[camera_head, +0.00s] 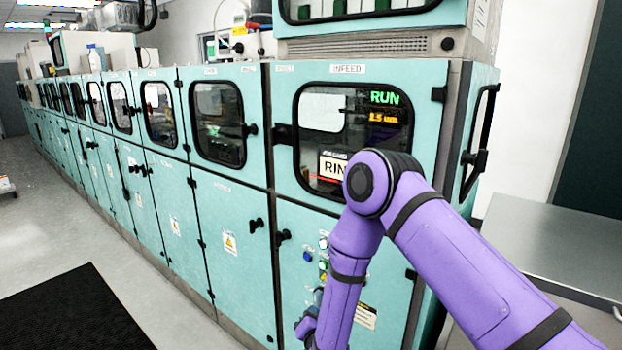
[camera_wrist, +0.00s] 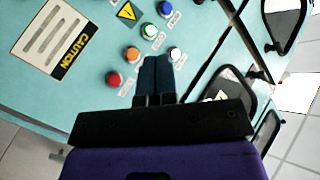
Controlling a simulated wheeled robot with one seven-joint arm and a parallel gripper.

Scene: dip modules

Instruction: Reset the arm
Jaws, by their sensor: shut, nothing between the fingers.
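My purple arm (camera_head: 455,260) reaches in from the lower right in the head view, bent at its elbow in front of the infeed cabinet. In the wrist view my gripper (camera_wrist: 156,60) is shut and empty, its two dark fingers side by side. The fingertips point at the control panel, between an orange button (camera_wrist: 132,54) and a white button (camera_wrist: 175,54). A green button (camera_wrist: 149,31), a blue button (camera_wrist: 164,8) and a red button (camera_wrist: 114,79) are also near. I cannot tell whether the fingertips touch the panel. In the head view the gripper is mostly hidden or cut off.
A long row of teal cabinets (camera_head: 235,215) runs to the far left. The infeed window (camera_head: 330,120) shows a green RUN sign. A grey table (camera_head: 560,240) stands at the right. A black mat (camera_head: 70,315) lies on open floor at the left. A caution label (camera_wrist: 53,38) is on the panel.

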